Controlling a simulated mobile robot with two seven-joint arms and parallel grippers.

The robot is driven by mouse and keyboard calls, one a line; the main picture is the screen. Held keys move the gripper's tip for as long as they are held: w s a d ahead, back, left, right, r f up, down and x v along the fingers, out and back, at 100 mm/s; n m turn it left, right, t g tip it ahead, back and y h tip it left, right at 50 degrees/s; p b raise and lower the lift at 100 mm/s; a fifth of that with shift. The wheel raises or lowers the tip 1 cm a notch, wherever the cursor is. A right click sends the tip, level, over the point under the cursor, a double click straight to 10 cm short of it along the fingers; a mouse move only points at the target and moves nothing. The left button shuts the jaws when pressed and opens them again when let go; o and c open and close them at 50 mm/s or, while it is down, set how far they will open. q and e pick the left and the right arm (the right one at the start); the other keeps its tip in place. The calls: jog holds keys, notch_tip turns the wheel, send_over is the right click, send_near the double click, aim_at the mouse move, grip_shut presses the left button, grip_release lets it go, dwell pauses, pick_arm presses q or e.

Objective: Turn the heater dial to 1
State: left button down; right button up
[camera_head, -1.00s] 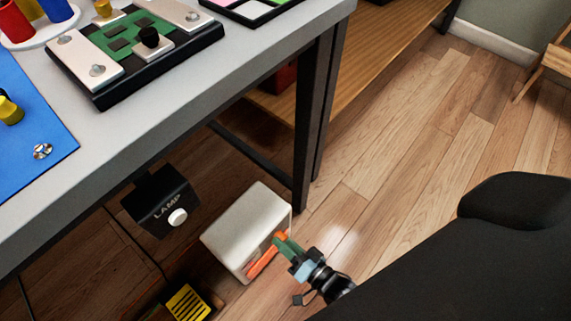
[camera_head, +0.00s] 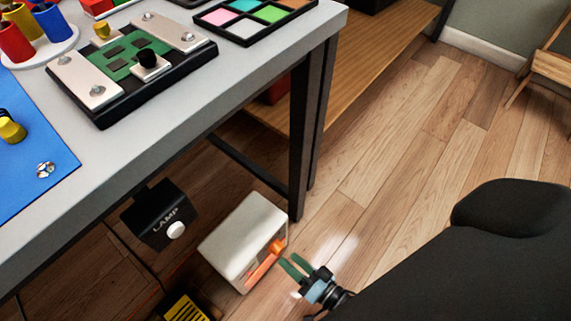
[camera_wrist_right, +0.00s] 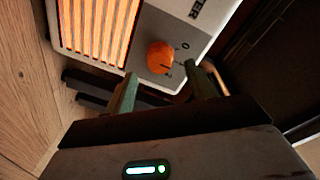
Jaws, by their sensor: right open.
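The heater (camera_head: 235,228) is a white box on the floor under the table's edge. Its orange dial (camera_head: 277,246) and a glowing orange grille are on the face towards my right gripper. In the right wrist view the dial (camera_wrist_right: 160,55) has a dark pointer mark towards the lower right. A printed "0" shows beside the dial; I cannot tell which number the mark meets. My right gripper (camera_head: 287,264) is open and empty, its green fingers just off the dial. In the wrist view the fingers stand on either side below the dial. My left gripper is out of view.
A black lamp box (camera_head: 160,215) with a white knob stands left of the heater. A yellow slotted object (camera_head: 186,307) lies near the bottom edge. The table leg (camera_head: 301,150) rises close behind the heater. Clear wooden floor (camera_head: 400,170) lies to the right.

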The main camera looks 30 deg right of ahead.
jog(key=v, duration=0.3)
jog(key=shift+s+p, duration=0.3)
jog(key=shift+s+d, duration=0.1)
dwell(0.3)
